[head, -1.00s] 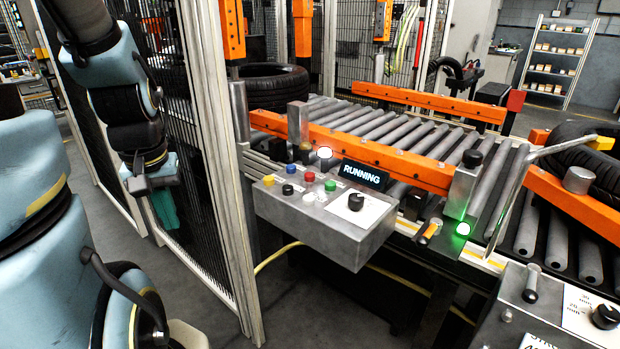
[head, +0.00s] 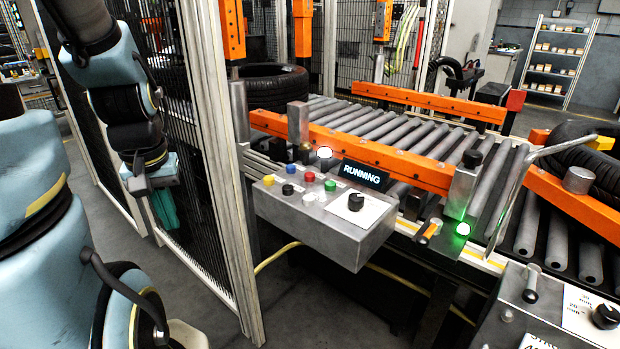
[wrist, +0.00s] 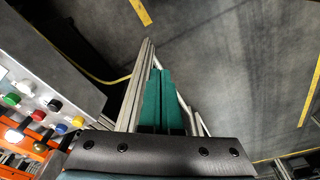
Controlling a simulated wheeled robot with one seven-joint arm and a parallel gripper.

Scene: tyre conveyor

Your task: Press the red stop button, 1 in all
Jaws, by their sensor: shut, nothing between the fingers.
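The red button (head: 309,177) stands on the sloped top of a grey control box, among blue, black, yellow, white and green buttons. It also shows at the left of the wrist view (wrist: 44,117), small among the other buttons. My gripper (head: 166,207) hangs left of the box, beside the mesh fence, and points down. It is well apart from the red button. Its green fingers (wrist: 161,100) lie together with nothing between them. The display (head: 364,174) on the box reads RUNNING.
A fence post (head: 215,170) stands between my gripper and the control box (head: 330,225) in the head view. A black rotary knob (head: 356,202) is right of the buttons. Behind are a roller conveyor (head: 440,140) with orange rails and a tyre (head: 268,84). Another panel (head: 510,310) is lower right.

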